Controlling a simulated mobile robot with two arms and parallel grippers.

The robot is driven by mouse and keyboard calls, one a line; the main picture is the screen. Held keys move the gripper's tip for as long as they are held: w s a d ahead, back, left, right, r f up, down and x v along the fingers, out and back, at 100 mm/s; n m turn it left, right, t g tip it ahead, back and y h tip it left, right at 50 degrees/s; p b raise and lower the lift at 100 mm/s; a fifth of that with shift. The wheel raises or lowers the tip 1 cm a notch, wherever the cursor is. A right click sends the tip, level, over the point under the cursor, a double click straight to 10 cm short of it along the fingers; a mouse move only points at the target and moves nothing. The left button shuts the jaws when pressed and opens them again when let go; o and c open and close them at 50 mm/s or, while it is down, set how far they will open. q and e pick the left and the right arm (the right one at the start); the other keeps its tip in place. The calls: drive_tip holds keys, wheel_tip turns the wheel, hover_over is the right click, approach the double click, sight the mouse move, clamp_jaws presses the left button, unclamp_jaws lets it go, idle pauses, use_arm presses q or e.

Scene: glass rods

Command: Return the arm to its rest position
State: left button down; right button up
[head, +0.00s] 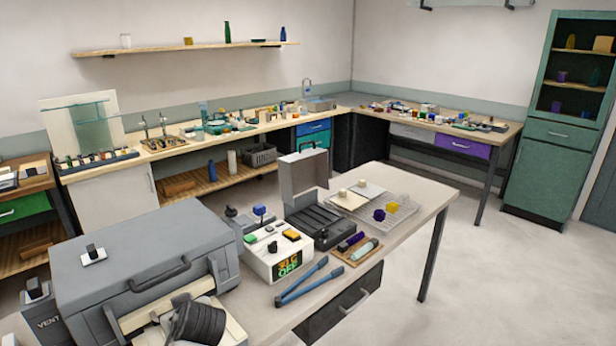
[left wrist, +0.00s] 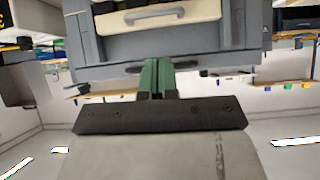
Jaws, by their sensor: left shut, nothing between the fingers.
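My left gripper (left wrist: 158,68) shows in the left wrist view, with two green fingers side by side and closed together, nothing between them. The wrist picture looks upside down. The fingers point toward a grey box-shaped unit (left wrist: 88,45) with a cream panel and a handle; whether they touch it I cannot tell. In the head view a large grey unit (head: 140,255) with a handle stands at the front left of the near table. I see neither gripper clearly in the head view, and my right gripper is in no view.
The near table (head: 400,240) holds a white control box (head: 262,262), blue tongs (head: 300,283), an open-lidded grey case (head: 318,222) and a wire rack (head: 400,212). A dark ribbed object (head: 200,322) is at the front. Benches line the walls; the floor at right is clear.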

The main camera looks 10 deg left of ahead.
use_arm(q)
drive_tip(key=s+d+f+m+g+h, duration=0.1)
drive_tip(key=s+d+f+m+h, duration=0.25)
drive_tip(key=s, duration=0.65)
drive_tip(key=s+d+f+m+g+h, duration=0.15)
drive_tip(key=s+d+m, duration=0.25)
drive_tip(key=s, duration=0.6)
drive_tip(key=s+d+f+m+g+h, duration=0.1)
drive_tip(key=s+d+f+m+h, duration=0.25)
drive_tip(key=s, duration=0.65)
wheel_tip(320, 180, down, 29)
drive_tip(key=g+b, duration=0.1)
drive_tip(key=b, duration=0.2)
drive_tip(key=s+a+f+g+b, duration=0.1)
drive_tip(key=s+a+f+b, duration=0.1)
drive_tip(key=s+f, duration=1.4)
drive_tip(key=shift+s+f+m+y, duration=0.3)
drive_tip(key=shift+f+y, duration=0.05)
drive_tip(key=shift+f, duration=0.45)
